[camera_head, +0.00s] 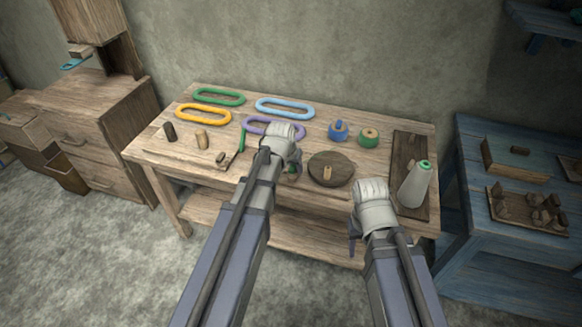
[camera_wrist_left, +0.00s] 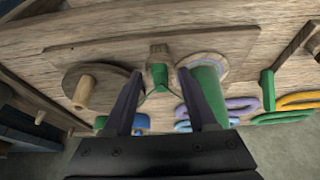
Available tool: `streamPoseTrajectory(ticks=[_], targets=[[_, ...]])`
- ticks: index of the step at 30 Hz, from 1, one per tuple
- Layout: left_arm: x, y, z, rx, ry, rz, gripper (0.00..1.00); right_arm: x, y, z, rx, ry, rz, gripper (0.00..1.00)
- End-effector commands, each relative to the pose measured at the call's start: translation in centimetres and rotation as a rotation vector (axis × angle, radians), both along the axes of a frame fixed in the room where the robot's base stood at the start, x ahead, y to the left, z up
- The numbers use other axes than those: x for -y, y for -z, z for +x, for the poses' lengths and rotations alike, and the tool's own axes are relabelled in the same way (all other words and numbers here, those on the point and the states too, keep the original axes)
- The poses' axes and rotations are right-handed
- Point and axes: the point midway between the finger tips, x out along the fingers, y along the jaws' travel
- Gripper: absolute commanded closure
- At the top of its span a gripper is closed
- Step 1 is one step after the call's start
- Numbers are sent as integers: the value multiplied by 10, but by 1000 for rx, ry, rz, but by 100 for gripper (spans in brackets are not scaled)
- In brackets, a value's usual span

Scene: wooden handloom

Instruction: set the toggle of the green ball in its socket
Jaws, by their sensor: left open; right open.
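A round green, ball-like piece with a dark centre (camera_head: 369,138) sits at the back right of the wooden table. My left gripper (camera_head: 284,150) is over the middle of the table; its fingers are mostly hidden in the head view. In the left wrist view the gripper (camera_wrist_left: 160,77) is open. A small green piece (camera_wrist_left: 159,76) shows between its fingertips, against a small wooden block (camera_wrist_left: 159,49); I cannot tell whether they touch. A green cylinder (camera_wrist_left: 207,92) stands by the right finger, on a round base.
A round wooden disc with a peg (camera_head: 331,171) lies right of my left gripper. A blue piece (camera_head: 338,131) stands behind it. Green (camera_head: 219,97), yellow (camera_head: 203,114), blue (camera_head: 285,108) and purple loops (camera_head: 259,124) lie behind. A thread cone (camera_head: 414,187) stands on a dark board (camera_head: 408,150) at right.

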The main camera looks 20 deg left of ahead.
Motion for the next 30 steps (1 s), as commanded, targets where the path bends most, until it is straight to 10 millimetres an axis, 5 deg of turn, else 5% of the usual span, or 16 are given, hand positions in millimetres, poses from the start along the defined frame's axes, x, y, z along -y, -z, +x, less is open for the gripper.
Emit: streamPoseTrajectory(ticks=[8, 24, 30], targets=[[0, -6, -2, 0, 0, 0, 42, 0, -6, 0, 0, 0, 0, 50], [-1, -67, -27, 0, 0, 0, 42, 0, -67, 0, 0, 1, 0, 50], [-1, -73, -30, 0, 0, 0, 42, 0, -73, 0, 0, 1, 0, 50]])
